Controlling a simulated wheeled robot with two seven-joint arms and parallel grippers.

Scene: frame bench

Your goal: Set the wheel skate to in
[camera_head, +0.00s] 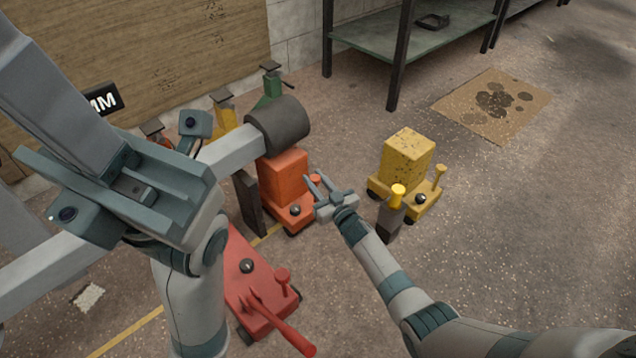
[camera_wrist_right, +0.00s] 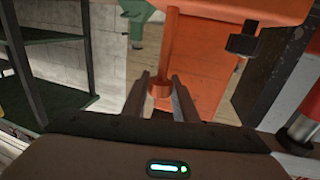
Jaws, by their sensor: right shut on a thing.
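An orange wheeled unit (camera_head: 285,178), which looks like the wheel skate, stands on the floor in the middle of the head view, beside a dark upright plate (camera_head: 249,202). My right gripper (camera_head: 316,184) is at its right side, shut on an orange knob (camera_wrist_right: 160,89). In the right wrist view the knob sits at the end of an orange post (camera_wrist_right: 171,45), between the two fingers. The unit's orange body (camera_wrist_right: 210,65) fills the view behind them.
A yellow wheeled unit (camera_head: 407,155) stands to the right, near my right arm. A red low unit with a long handle (camera_head: 255,285) lies at the front. A shelf (camera_head: 415,45) and stained mat (camera_head: 493,104) are farther back.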

